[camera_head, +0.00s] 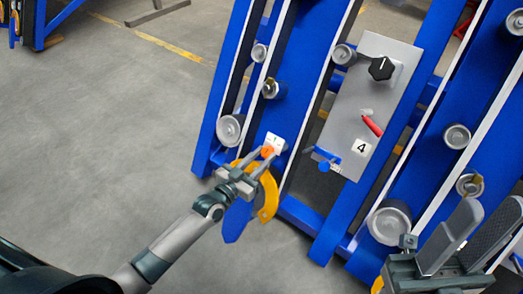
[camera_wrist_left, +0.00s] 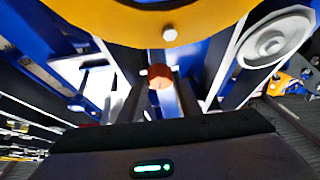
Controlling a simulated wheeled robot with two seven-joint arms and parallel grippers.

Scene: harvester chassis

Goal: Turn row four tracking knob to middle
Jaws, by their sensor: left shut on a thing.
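My left gripper (camera_head: 262,161) reaches in from the lower left and is shut on an orange knob (camera_head: 267,151) at a small white plate (camera_head: 275,142) on a blue upright. The knob also shows as an orange-brown piece in the left wrist view (camera_wrist_left: 160,76). Its pointing direction is hidden by the fingers. To the right, a grey panel (camera_head: 350,112) labelled 4 carries a black knob (camera_head: 381,68) with a white mark, a red lever (camera_head: 371,125) and a blue handle (camera_head: 326,158). My right gripper (camera_head: 482,235) is open and empty at the lower right.
Blue uprights (camera_head: 215,150) with grey rollers (camera_head: 230,130) stand close around the left gripper. A yellow curved part (camera_head: 268,196) lies just below its fingers; it fills the top of the left wrist view (camera_wrist_left: 150,22). Grey floor (camera_head: 100,130) is clear at left.

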